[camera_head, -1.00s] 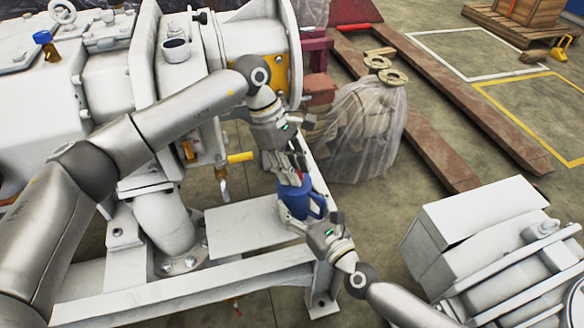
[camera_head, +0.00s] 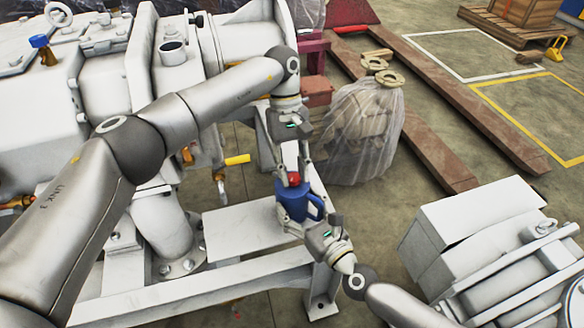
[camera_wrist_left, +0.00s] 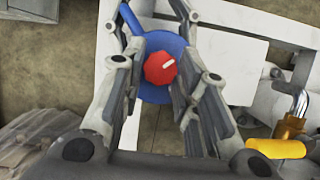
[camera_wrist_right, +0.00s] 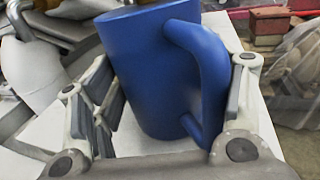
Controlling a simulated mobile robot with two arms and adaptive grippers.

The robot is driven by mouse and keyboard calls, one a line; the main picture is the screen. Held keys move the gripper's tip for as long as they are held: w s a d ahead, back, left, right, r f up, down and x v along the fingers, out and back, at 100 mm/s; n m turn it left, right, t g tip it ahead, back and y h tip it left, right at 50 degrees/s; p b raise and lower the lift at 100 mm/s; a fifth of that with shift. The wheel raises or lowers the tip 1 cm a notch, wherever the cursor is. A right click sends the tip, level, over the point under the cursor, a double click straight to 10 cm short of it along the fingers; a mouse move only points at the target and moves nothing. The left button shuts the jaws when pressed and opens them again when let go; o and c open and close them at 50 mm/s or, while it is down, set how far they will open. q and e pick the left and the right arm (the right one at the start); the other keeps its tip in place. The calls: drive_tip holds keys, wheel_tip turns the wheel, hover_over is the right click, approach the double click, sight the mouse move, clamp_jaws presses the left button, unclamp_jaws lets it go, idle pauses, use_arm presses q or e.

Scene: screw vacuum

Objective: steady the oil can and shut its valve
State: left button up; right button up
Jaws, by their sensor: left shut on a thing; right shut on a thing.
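The blue oil can (camera_head: 296,204) stands upright on the pale bench, with its handle toward the right in the head view. Its red valve knob (camera_head: 293,179) is on top; a white mark on the knob (camera_wrist_left: 160,67) points up and right in the left wrist view. My left gripper (camera_head: 293,172) comes down from above, shut on the red knob with a finger on each side. My right gripper (camera_head: 308,222) is low at the can's near side, shut on the can body (camera_wrist_right: 155,75). Its fingertips are partly hidden by the can.
The pale bench plate (camera_head: 240,232) is clear left of the can. A yellow-handled valve (camera_head: 237,160) projects from the large white machine (camera_head: 100,90) nearby. A plastic-wrapped bundle (camera_head: 362,130) stands behind right. A white machine (camera_head: 470,235) sits right of my right arm.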

use_arm(q)
drive_tip(key=shift+m, duration=0.5)
drive_tip(key=o, duration=1)
drive_tip(key=shift+v, duration=6)
drive_tip(key=shift+d, duration=0.15)
